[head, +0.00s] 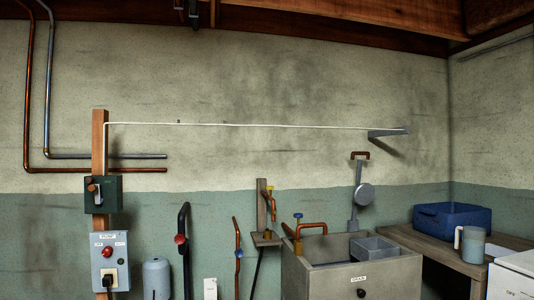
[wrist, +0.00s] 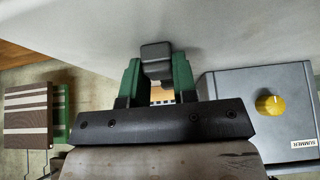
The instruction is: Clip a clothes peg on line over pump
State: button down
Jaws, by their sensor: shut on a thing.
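The white line (head: 250,125) runs from a wooden post (head: 99,145) at left to a grey bracket (head: 388,132) at right. A small dark mark (head: 178,122) sits on it, too small to tell whether it is a peg. A grey hand pump (head: 362,194) stands below the line's right end; a switch box (head: 110,262) on the post bears a label that seems to read PUMP. In the wrist view, my gripper (wrist: 157,80) has green fingers shut on a dark grey block (wrist: 155,51); I cannot tell whether it is a peg. My gripper is not in the head view.
A concrete sink (head: 330,272) with copper taps stands below. A bench holds a blue tub (head: 452,219) and a grey mug (head: 470,244). The wrist view shows a grey box with a yellow knob (wrist: 269,105) at right and a striped thing (wrist: 27,107) at left.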

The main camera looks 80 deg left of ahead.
jog(key=shift+r, duration=0.1)
jog(key=shift+r, duration=1.2)
jog(key=shift+r, duration=0.1)
jog(key=shift+r, duration=2.4)
jog(key=shift+s, duration=0.1)
